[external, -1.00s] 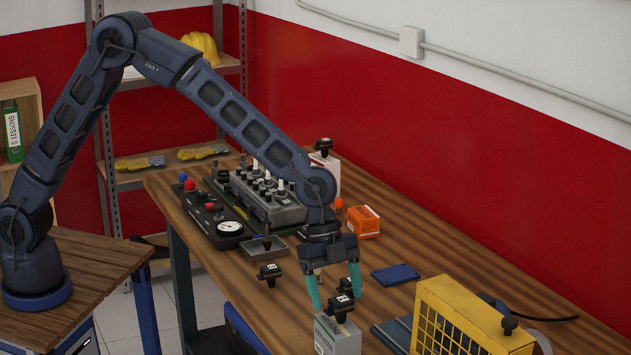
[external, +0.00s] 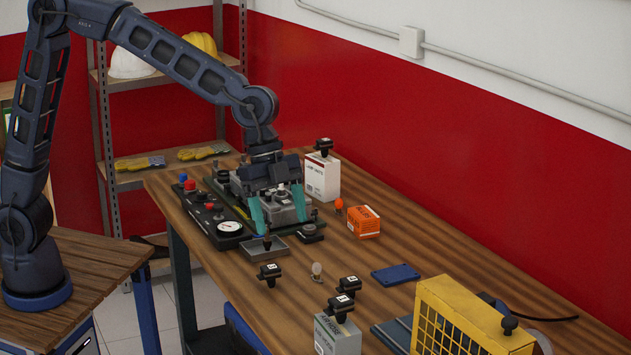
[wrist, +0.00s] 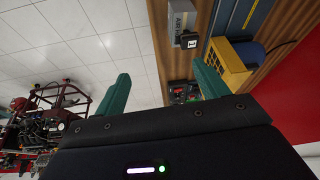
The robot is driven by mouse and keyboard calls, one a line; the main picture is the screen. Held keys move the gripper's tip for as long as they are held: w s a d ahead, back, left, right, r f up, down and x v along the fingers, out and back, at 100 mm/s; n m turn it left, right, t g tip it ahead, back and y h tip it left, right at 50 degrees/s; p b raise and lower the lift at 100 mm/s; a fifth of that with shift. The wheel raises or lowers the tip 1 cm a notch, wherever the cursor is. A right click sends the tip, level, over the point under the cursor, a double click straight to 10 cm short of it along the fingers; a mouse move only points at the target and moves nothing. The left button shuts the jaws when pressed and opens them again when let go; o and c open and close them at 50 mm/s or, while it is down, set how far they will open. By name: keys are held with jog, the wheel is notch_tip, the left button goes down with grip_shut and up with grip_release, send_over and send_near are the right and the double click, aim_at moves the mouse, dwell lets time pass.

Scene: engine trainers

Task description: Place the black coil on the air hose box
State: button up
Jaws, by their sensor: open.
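Another black coil (external: 323,145) tops the white carton at the back. My gripper (external: 280,214), with teal fingers spread and nothing visible between them, is over the engine trainer, well away from the air hose box.
An orange box (external: 364,222), a blue plate (external: 396,275), a small bulb (external: 317,271) and a yellow cage (external: 465,310) occupy the bench. The bench's right rear is clear.

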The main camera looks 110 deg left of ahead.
jog(key=s+d+r+n, duration=0.2)
jog(key=s+r, duration=0.4)
jog(key=s, duration=0.6)
jog(key=s+a+n+t+y, duration=0.1)
jog(key=s+n, duration=0.4)
jog(key=s, duration=2.7)
jog(key=shift+f+n+y, duration=0.2)
jog(key=shift+n+y, duration=0.1)
jog(key=shift+y, duration=0.3)
